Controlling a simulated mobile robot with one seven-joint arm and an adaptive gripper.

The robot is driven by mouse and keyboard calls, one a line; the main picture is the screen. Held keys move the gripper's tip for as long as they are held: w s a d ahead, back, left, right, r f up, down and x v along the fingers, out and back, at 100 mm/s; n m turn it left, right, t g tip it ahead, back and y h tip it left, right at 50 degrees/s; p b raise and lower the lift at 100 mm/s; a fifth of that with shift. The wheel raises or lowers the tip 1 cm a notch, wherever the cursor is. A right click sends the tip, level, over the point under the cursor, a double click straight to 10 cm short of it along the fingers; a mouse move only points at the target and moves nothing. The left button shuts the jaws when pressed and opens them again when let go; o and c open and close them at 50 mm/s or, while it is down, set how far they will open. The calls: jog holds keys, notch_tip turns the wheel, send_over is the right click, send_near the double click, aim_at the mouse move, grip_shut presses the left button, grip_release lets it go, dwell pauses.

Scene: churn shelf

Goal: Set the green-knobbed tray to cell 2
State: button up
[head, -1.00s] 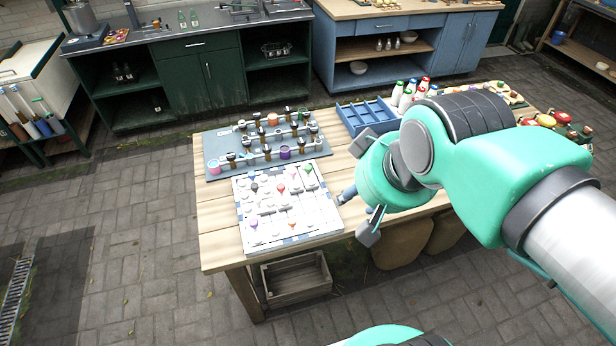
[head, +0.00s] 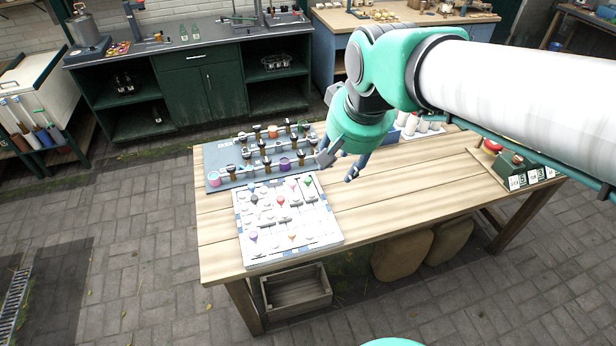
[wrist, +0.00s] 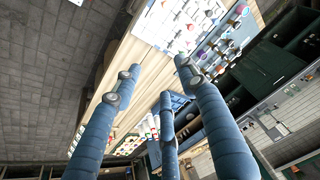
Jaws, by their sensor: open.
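The white sliding board (head: 318,232) lies near the left front of the wooden table, with small coloured knobs on its pale pieces. A green knob (head: 308,183) shows near its back right corner; the tray under it is too small to make out clearly. Cell numbers cannot be read. My gripper (head: 339,168) is open and empty, above the table and just right of the board's back corner. In the wrist view its blue fingers (wrist: 150,82) are spread with nothing between them, and the board (wrist: 172,30) shows beyond them at the top.
A grey-blue rack (head: 214,180) with dark-topped posts and coloured cups stands right behind the board. My arm hides much of the table's back right. A green box with white cards (head: 525,178) stands at the right end. The table's middle (head: 410,190) is clear.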

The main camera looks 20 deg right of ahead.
jog(key=w+f+m+g, duration=0.1)
jog(key=w+f+m, duration=0.15)
jog(key=w, duration=0.75)
jog(key=m+g+p, duration=0.2)
jog(key=m+g, duration=0.1)
jog(key=m, duration=0.1)
send_over(308, 179)
notch_tip(308, 179, down, 22)
jog(key=shift+f+b, duration=1.05)
jog(key=shift+f, duration=5.7)
grip_shut()
